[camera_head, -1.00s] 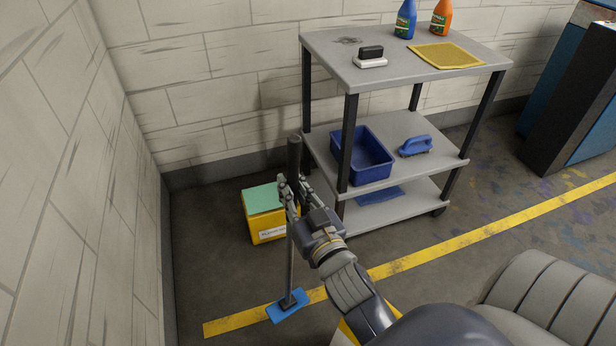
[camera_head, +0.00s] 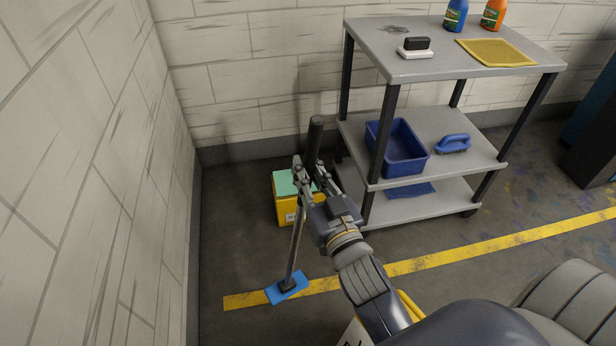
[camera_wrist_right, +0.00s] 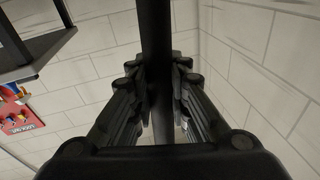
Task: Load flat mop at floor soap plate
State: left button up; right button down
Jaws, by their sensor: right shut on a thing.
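The flat mop has a blue head (camera_head: 287,289), a thin grey pole (camera_head: 295,250) and a black grip (camera_head: 315,142). My right gripper (camera_head: 311,181) is shut around the upper pole; the dark pole (camera_wrist_right: 157,60) runs between its fingers in the right wrist view. The mop leans, its top to the right, and its head is at the floor by the yellow line. The likely floor soap plate is a yellow box with a pale green top (camera_head: 284,184), behind the gripper, which partly hides it. Its label cannot be read. My left gripper is out of view.
A grey three-shelf cart (camera_head: 450,65) stands right of the box, holding a blue bin (camera_head: 400,150), a brush (camera_head: 453,143) and bottles. White brick walls (camera_head: 130,150) close the left and back. Floor is clear around the mop head.

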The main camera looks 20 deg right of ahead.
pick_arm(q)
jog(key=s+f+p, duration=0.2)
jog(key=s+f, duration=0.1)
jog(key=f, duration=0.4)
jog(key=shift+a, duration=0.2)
pick_arm(e)
jog(key=w+d+r+m+h, duration=0.3)
jog(key=w+d+r, duration=0.5)
jog(key=w+d, duration=0.4)
jog(key=w+d+r+m+h, duration=0.2)
jog(key=w+d+r+h, duration=0.2)
jog(key=w+d+r, duration=0.4)
jog(key=w+d, duration=0.4)
jog(key=shift+m+h, duration=0.3)
jog(key=shift+m, duration=0.1)
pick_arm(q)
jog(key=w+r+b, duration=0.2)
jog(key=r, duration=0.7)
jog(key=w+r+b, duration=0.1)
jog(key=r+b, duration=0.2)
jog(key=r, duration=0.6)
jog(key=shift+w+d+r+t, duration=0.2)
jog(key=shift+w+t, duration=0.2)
pick_arm(e)
jog(key=shift+f, duration=2.8)
